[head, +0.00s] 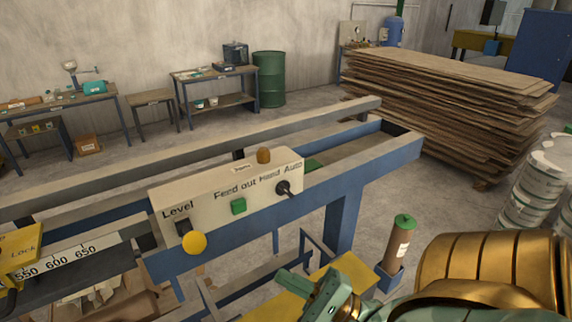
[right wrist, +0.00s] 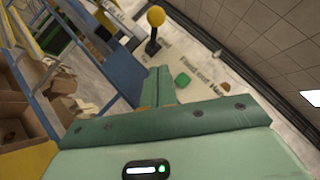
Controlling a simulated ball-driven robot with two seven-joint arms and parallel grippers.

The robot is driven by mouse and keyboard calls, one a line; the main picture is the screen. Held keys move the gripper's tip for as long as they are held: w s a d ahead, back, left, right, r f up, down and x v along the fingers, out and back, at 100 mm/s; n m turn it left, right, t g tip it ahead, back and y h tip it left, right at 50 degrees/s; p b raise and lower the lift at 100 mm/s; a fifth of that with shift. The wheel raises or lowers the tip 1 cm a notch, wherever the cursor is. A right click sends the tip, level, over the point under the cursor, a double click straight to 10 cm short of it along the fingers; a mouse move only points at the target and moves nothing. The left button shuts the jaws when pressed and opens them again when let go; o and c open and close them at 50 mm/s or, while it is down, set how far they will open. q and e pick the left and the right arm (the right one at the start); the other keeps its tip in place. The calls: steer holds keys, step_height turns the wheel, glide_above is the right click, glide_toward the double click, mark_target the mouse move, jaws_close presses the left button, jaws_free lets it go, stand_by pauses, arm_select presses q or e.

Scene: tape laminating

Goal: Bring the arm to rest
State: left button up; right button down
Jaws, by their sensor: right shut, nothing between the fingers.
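My right gripper (head: 292,281) is low in the middle of the head view, in front of and below the beige control panel (head: 222,192). Its green fingers are shut and empty; they also show in the right wrist view (right wrist: 158,84). The fingers look clear of the panel, though the exact gap is hard to judge. The panel carries a yellow-knobbed Level lever (head: 194,242), a green button (head: 238,206) and a black Hand/Auto switch (head: 283,188). The yellow knob (right wrist: 155,16) and green button (right wrist: 182,79) also show in the right wrist view. My left gripper is out of view.
The blue machine frame (head: 345,205) runs across the head view. A brown cylinder with a green top (head: 398,243) stands in a blue holder near my right arm. Stacked boards (head: 440,110) and white buckets (head: 530,200) stand at right. Cardboard boxes (right wrist: 25,90) lie below the frame.

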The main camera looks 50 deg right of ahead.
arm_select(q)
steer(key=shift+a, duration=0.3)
arm_select(e)
steer(key=shift+a, duration=0.1)
